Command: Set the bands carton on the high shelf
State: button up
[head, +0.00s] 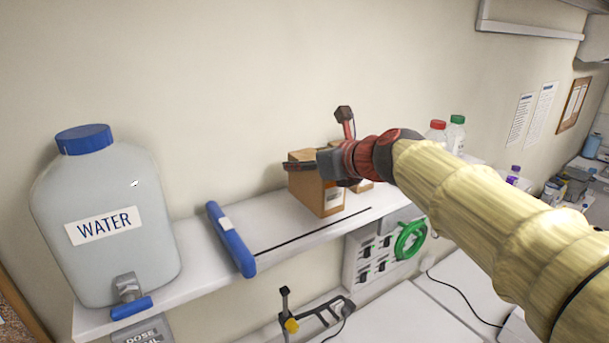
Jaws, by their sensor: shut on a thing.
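A brown carton (329,201) with a white label is at the white wall shelf (195,265), right of its middle. The label is too small to read, but I take it as the bands carton. My gripper (312,164) is at the carton's top and shut on it; the arm reaches in from the right. The carton looks upright, with its lower edge at the shelf surface. I cannot tell whether it rests there or hangs just above. My gripper hides part of its top and the far finger's contact.
A large water jug (105,205) stands on the shelf's left end, with a blue bar-like object (230,240) right of it. Another brown box (362,186) sits behind my gripper. Bottles with red (438,125) and green (457,119) caps stand farther right. Bare shelf lies left of the carton.

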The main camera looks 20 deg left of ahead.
aim_at(305, 176)
jog(key=shift+w+a+f, duration=0.1)
jog(key=shift+a+f, duration=0.05)
jog(key=shift+f, duration=1.55)
jog(key=shift+f, duration=0.2)
jog(key=o, duration=1.2)
jog(key=shift+r, duration=0.15)
jog(key=shift+r, duration=0.15)
jog(key=b+v, duration=0.1)
jog(key=v, duration=1.1)
jog(key=shift+b, duration=0.35)
